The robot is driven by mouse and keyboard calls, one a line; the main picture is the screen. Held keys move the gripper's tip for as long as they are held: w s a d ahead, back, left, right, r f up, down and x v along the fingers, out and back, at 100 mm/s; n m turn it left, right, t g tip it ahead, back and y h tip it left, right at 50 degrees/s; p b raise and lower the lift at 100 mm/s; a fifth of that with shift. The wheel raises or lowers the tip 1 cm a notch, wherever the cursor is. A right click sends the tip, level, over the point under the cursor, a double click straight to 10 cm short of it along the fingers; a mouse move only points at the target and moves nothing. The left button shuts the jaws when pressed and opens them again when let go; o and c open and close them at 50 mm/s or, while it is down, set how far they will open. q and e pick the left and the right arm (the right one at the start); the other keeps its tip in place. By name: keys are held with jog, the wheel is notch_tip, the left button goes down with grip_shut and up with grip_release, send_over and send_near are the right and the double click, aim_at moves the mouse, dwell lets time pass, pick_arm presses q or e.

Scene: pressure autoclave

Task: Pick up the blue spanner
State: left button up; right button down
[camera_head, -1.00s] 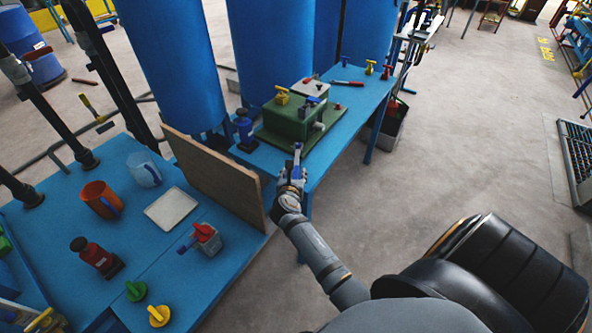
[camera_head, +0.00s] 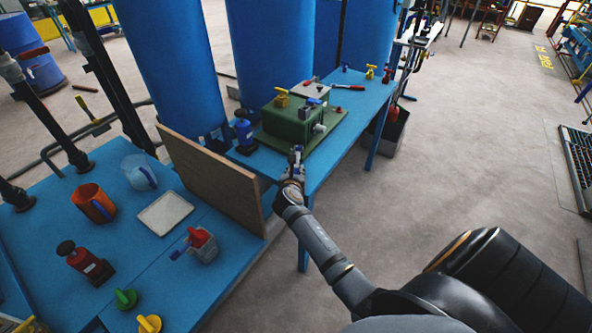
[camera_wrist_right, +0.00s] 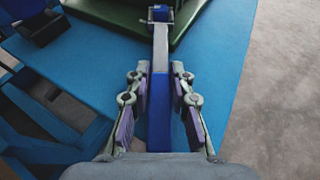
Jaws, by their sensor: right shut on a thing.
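The blue spanner (camera_wrist_right: 159,100) has a blue handle and a grey shaft. In the right wrist view it runs lengthwise between the finger pads of my right gripper (camera_wrist_right: 160,98), which is shut on it. Its far end lies near the edge of the green base plate (camera_wrist_right: 120,12); whether it touches cannot be told. In the head view my right gripper (camera_head: 293,168) is at the front edge of the far blue bench, with a small part of the spanner (camera_head: 297,153) showing beyond it. My left gripper is not in view.
A green box (camera_head: 285,125) with a yellow-handled valve (camera_head: 282,97) stands on the far bench. A wooden board (camera_head: 210,178) divides it from the near bench, which holds an orange jug (camera_head: 93,203), a white tray (camera_head: 165,213) and several valves. Open floor (camera_head: 455,150) lies to the right.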

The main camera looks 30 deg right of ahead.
aim_at(295, 171)
notch_tip(295, 171, up, 18)
jog(key=p, duration=0.4)
dwell(0.3)
jog(key=c, duration=1.1)
grip_release()
jog(key=v, duration=0.7)
jog(key=shift+s+a+r, duration=0.15)
jog(key=shift+s, duration=0.05)
